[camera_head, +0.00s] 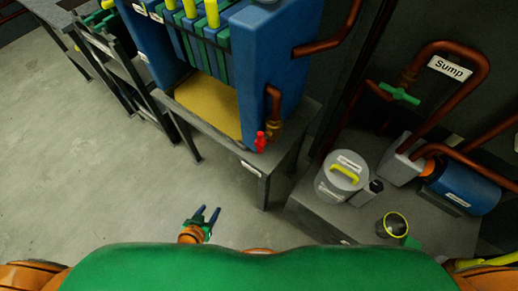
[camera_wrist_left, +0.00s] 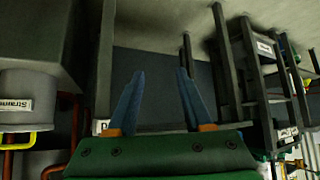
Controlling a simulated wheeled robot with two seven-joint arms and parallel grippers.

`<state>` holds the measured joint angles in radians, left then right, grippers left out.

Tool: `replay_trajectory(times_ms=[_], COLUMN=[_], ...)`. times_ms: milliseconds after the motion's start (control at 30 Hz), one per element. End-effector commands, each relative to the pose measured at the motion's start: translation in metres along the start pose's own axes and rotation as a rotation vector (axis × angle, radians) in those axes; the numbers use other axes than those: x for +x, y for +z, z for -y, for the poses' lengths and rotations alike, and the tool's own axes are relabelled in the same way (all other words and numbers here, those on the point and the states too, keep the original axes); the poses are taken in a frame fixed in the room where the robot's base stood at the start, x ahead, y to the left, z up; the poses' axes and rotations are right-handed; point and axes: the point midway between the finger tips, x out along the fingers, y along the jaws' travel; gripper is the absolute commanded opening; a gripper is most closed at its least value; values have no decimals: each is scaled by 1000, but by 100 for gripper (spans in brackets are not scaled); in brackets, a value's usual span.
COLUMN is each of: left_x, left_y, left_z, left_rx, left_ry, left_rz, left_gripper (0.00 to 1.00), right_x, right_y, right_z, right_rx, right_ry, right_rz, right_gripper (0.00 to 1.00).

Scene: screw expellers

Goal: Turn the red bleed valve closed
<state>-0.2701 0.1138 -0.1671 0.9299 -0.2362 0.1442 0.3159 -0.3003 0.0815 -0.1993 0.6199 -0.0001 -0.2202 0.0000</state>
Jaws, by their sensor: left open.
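The red bleed valve (camera_head: 260,141) is a small red handle beside a brass fitting on a copper pipe, at the lower right corner of the blue filter press (camera_head: 262,75). My left gripper (camera_head: 207,214) is low and in front of the press stand, to the lower left of the valve and well apart from it. Its two blue fingers are spread with nothing between them, which also shows in the left wrist view (camera_wrist_left: 155,95). I cannot make out the valve in the wrist view. My right gripper is not in view.
The press stands on a grey table (camera_head: 215,128). To the right, a low bench (camera_head: 318,208) carries a grey lidded canister (camera_head: 340,178) and a blue motor (camera_head: 462,188). Copper pipes with a green valve (camera_head: 399,93) rise behind it. The floor (camera_head: 95,175) at left is open.

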Motion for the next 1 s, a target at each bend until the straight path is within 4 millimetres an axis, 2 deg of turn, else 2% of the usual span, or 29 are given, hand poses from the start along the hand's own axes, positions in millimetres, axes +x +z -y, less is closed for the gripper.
replay_trajectory(times_ms=[33, 67, 100, 133, 200, 233, 300, 400, 600, 700, 1000], left_x=[35, 36, 27, 14, -26, -42, -71, -87, -81, -77, -73], left_y=[-44, -82, -128, -157, -199, -209, -220, -233, -267, -277, -281], left_z=[-5, -12, -26, -38, -69, -80, -97, -111, -136, -145, -150], left_rx=[-9, -11, -5, 9, 67, 96, 149, 175, 170, 170, 170], left_ry=[56, 113, 209, 292, 499, 574, 698, 761, 760, 759, 757], left_rz=[-246, -399, -594, -724, -953, -1014, -1093, -1122, -1122, -1121, -1117], left_gripper=[50, 50, 50, 50, 50, 50, 50, 50, 50, 50, 50], right_x=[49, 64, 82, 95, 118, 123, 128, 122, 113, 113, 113], right_y=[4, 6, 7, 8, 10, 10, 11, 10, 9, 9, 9], right_z=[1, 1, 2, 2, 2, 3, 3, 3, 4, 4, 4], right_rx=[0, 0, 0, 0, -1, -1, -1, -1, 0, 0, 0], right_ry=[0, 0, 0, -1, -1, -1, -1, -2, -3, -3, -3], right_rz=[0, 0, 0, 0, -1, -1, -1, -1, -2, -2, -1], right_gripper=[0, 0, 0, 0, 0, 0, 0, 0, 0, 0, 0])
